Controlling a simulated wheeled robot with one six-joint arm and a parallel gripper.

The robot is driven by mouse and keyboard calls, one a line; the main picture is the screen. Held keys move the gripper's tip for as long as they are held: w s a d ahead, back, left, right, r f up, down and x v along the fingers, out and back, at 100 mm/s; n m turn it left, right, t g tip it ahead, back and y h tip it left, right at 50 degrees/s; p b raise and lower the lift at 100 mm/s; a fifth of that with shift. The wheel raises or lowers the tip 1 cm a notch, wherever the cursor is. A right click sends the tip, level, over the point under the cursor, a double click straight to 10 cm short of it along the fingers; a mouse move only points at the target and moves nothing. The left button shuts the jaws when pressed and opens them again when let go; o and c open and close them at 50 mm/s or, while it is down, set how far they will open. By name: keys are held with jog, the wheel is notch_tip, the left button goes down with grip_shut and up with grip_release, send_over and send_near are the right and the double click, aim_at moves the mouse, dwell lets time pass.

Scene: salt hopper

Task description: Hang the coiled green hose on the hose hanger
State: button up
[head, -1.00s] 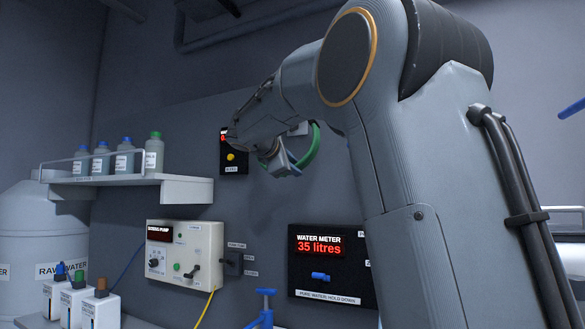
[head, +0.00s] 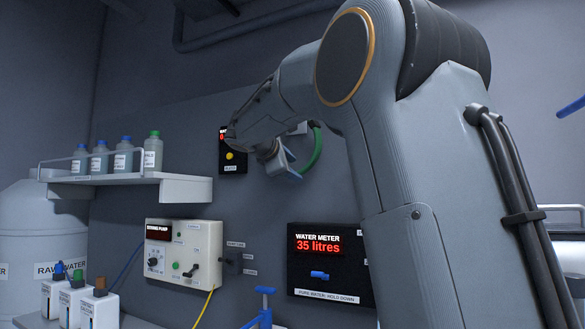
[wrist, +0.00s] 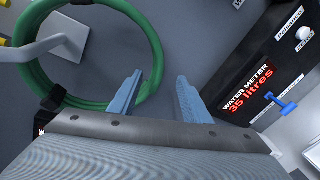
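The coiled green hose (wrist: 157,62) is a ring in the upper left of the wrist view; part of it shows past my gripper in the head view (head: 316,150). A pale grey hanger (wrist: 68,47) with a bar and end plate lies across the ring's left side, its plate inside the ring. The coil appears to be around the hanger; the exact contact is unclear. My gripper (wrist: 160,88) is open, its blue fingers apart with nothing between them. The left finger overlaps the hose's lower right edge in the picture. In the head view my gripper (head: 285,168) is partly hidden by my arm.
The water meter (head: 330,265) with a blue lever is below right of my gripper. The dosing pump (head: 183,252) is on the wall, lower left. A shelf (head: 185,187) with several bottles stands left. Bare wall lies between them.

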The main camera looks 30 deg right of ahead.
jog(key=shift+a, duration=0.1)
jog(key=b+v, duration=0.2)
jog(key=v, duration=0.5)
jog(key=shift+s+a+b, duration=0.2)
jog(key=shift+a+b, duration=0.05)
jog(key=shift+b, duration=0.15)
jog(key=shift+r, duration=0.1)
